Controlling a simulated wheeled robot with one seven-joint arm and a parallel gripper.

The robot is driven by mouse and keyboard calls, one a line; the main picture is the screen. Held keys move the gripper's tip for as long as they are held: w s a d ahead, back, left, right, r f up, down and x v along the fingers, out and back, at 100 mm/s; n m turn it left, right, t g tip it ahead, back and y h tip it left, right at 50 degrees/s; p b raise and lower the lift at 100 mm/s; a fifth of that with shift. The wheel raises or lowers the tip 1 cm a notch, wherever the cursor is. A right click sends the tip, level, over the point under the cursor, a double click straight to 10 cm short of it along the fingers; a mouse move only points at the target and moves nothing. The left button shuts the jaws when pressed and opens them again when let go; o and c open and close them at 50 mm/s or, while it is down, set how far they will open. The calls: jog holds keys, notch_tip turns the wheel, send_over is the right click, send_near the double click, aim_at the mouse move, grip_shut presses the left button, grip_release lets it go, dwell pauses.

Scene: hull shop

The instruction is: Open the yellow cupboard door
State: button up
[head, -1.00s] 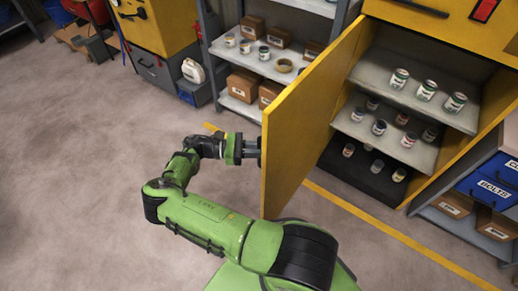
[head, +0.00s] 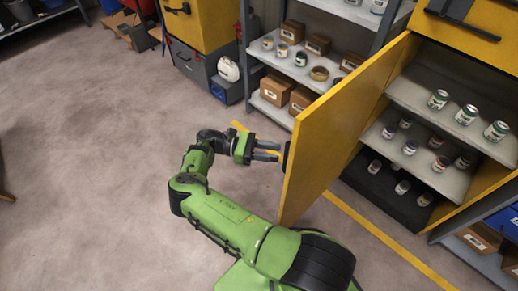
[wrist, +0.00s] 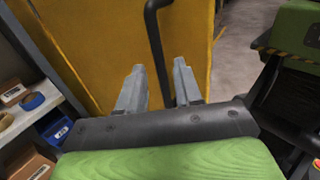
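The yellow cupboard door (head: 335,130) stands wide open in the head view, swung out to the left of the cupboard. Its dark bar handle (head: 286,156) is on the outer face near the free edge. It also shows in the wrist view as a bent black bar (wrist: 157,45). My gripper (head: 279,152) is on the outer side of the door, facing the handle. Its two grey fingers are apart and empty, with the tips just short of the handle. In the wrist view (wrist: 159,80), the handle lines up with the gap between the fingers.
The cupboard's shelves (head: 440,110) hold several cans. A grey rack (head: 285,65) with boxes and cans stands behind the door. Open floor (head: 90,180) lies to the left of my arm. A yellow line (head: 375,230) runs along the floor before the cupboard.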

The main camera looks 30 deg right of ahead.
jog(key=b+v, duration=0.1)
jog(key=v, duration=0.6)
jog(key=shift+b, duration=0.3)
jog(key=s+d+r+m+t+y+p, duration=0.25)
jog(key=r+y, duration=0.25)
jog(key=r, duration=0.4)
jog(key=s+d+r+m+t+y+p, duration=0.2)
jog(key=s+d+r+m+y, duration=0.15)
jog(key=r+y, duration=0.4)
jog(key=s+a+r+m+t+y+p, duration=0.1)
jog(key=s+a+r+m+t+p, duration=0.1)
jog(key=s+a+r+t, duration=0.4)
jog(key=s+a+r+m+t+p, duration=0.2)
jog(key=s+a+r+t, duration=0.4)
jog(key=s+r, duration=0.4)
jog(key=shift+s+y+p, duration=0.35)
jog(key=shift+s+p, duration=0.25)
jog(key=shift+s, duration=0.5)
